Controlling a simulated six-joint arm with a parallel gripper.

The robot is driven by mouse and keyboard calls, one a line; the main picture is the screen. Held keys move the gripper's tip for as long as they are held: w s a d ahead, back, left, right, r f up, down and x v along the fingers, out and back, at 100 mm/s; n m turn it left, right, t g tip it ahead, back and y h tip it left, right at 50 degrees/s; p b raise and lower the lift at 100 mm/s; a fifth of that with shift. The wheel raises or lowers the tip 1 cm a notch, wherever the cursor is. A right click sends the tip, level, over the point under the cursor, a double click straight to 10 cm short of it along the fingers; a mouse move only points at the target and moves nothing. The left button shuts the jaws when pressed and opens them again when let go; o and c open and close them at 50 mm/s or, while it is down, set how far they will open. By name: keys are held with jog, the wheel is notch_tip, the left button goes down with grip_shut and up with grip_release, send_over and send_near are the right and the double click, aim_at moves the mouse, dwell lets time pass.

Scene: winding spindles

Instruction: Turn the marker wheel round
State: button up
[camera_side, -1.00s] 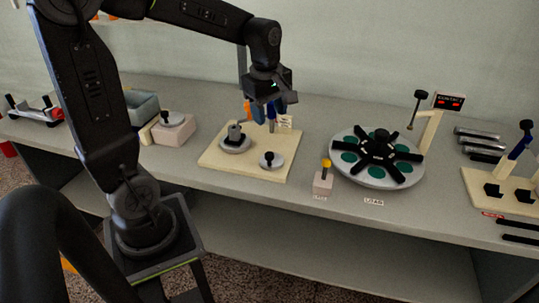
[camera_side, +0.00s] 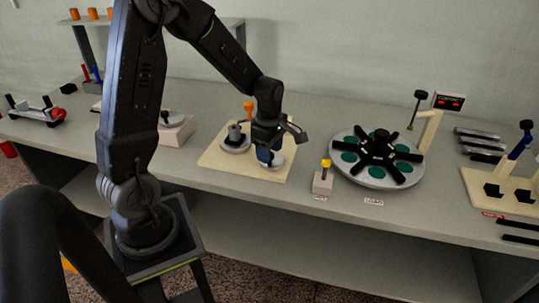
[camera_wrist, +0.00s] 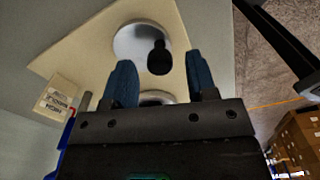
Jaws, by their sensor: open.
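A cream board (camera_side: 220,162) carries two silver discs. The left disc (camera_side: 228,147) has a dark knob (camera_side: 235,131). The front disc (camera_side: 278,161) is partly hidden by my gripper (camera_side: 269,157). In the wrist view, my gripper (camera_wrist: 160,92) has its two blue fingers apart, with part of a silver disc between them. Another silver disc (camera_wrist: 130,42) with a black knob (camera_wrist: 158,60) shows beyond the fingers. Contact cannot be told. I cannot tell which disc is the marker wheel.
A large grey turntable (camera_side: 367,180) with black spokes and green spots stands to the right. A pink block (camera_side: 322,184) with a yellow knob is between it and the board. A post with a red display (camera_side: 449,101) stands behind. An orange peg (camera_side: 248,110) rises behind the board.

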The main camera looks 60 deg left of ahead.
jog(key=shift+f, duration=1.05)
jog(key=c, duration=0.9)
